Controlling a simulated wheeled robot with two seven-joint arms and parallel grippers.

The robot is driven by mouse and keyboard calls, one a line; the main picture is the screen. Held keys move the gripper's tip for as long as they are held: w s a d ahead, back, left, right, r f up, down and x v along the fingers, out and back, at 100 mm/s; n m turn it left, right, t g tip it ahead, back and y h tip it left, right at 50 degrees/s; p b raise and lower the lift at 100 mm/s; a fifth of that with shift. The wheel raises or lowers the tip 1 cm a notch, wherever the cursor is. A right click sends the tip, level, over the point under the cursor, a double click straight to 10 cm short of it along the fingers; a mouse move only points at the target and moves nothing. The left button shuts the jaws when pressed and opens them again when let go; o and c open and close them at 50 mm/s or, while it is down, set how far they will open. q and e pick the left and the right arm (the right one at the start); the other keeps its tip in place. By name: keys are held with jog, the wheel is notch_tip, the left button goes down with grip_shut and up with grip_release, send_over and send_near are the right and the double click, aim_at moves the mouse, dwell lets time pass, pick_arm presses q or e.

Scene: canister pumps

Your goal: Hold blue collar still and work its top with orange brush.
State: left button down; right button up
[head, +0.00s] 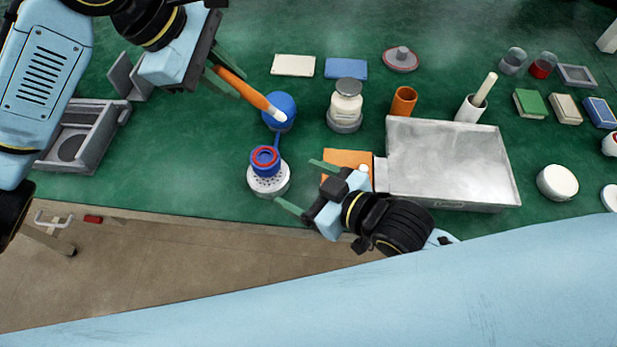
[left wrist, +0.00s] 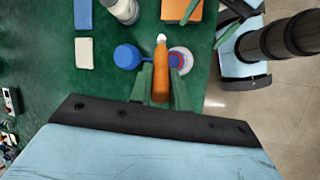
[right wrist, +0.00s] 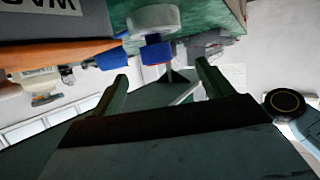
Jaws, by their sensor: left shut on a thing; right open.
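The blue collar (head: 265,158), with a red ring inside its top, sits on a white perforated round base (head: 268,184) near the table's front edge. A blue arm joins it to a round blue part (head: 279,108) behind. My left gripper (head: 220,78) is shut on the orange brush (head: 240,88), whose pale tip points down toward the round blue part; the left wrist view shows the brush (left wrist: 160,75) between the fingers. I cannot tell if the tip touches. My right gripper (head: 306,186) is open, right of the collar, apart from it. The collar (right wrist: 157,53) also shows beyond the right fingertips.
A metal tray (head: 450,165) stands to the right, with an orange block (head: 347,160) left of it. A white-bodied jar (head: 346,105) and an orange cup (head: 403,101) stand behind. A grey fixture (head: 80,145) is at left. The green table left of the collar is clear.

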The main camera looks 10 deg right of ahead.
aim_at(266, 163)
jog(key=shift+m, duration=0.3)
jog(key=x, duration=1.1)
jog(key=shift+w+d+r, duration=0.1)
jog(key=shift+w, duration=0.5)
jog(key=c, duration=1.1)
jog(key=shift+o, duration=0.2)
